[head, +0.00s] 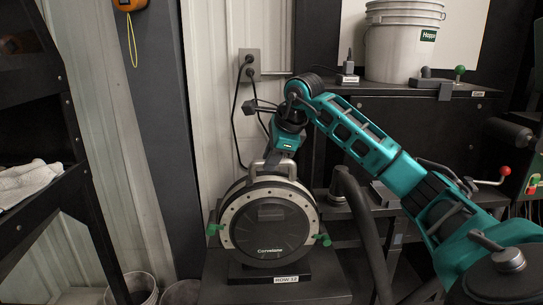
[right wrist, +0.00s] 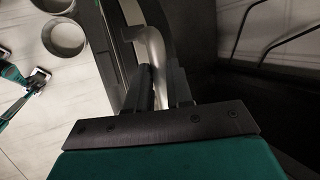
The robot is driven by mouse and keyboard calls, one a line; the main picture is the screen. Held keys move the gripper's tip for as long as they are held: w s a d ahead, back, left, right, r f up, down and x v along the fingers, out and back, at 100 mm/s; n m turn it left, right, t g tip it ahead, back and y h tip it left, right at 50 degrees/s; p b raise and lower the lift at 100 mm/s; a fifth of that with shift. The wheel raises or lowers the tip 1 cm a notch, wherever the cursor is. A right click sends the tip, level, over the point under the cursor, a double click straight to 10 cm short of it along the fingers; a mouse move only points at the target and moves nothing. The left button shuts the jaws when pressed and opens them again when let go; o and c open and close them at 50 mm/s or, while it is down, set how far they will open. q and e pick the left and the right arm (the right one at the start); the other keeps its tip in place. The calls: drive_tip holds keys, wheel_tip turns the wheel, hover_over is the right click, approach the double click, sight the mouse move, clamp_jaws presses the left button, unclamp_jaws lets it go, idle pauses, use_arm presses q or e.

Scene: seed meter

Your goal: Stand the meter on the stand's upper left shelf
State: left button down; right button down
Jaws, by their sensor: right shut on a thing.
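The meter (head: 270,228) is a round black disc with a pale ring, green side knobs and a silver top handle. It stands upright on a low black base labelled "ROW 12" (head: 287,279). My right gripper (head: 277,158) comes down from above and is shut on the handle, which also shows as a bent silver tube between the jaws in the right wrist view (right wrist: 152,60). The black stand's upper shelf (head: 400,88) is at the right. A small teal and black arm end at the left of the right wrist view may be my left gripper (right wrist: 38,80); its jaws are unclear.
A wall outlet with cables (head: 249,64) is behind the meter. A black rack holds a white cloth (head: 28,182) at the left. Buckets (head: 140,288) stand on the floor.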

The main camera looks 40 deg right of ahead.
drive_tip(key=shift+w+r, duration=0.1)
drive_tip(key=shift+r, duration=0.35)
drive_tip(key=c, duration=1.4)
unclamp_jaws()
drive_tip(key=shift+f, duration=0.45)
drive_tip(key=shift+o, duration=0.7)
drive_tip(key=shift+s+r, duration=0.1)
drive_tip(key=shift+s, duration=0.1)
drive_tip(key=shift+o, duration=1.2)
use_arm(q)
drive_tip(key=shift+r, duration=0.2)
use_arm(e)
drive_tip(key=shift+r, duration=0.1)
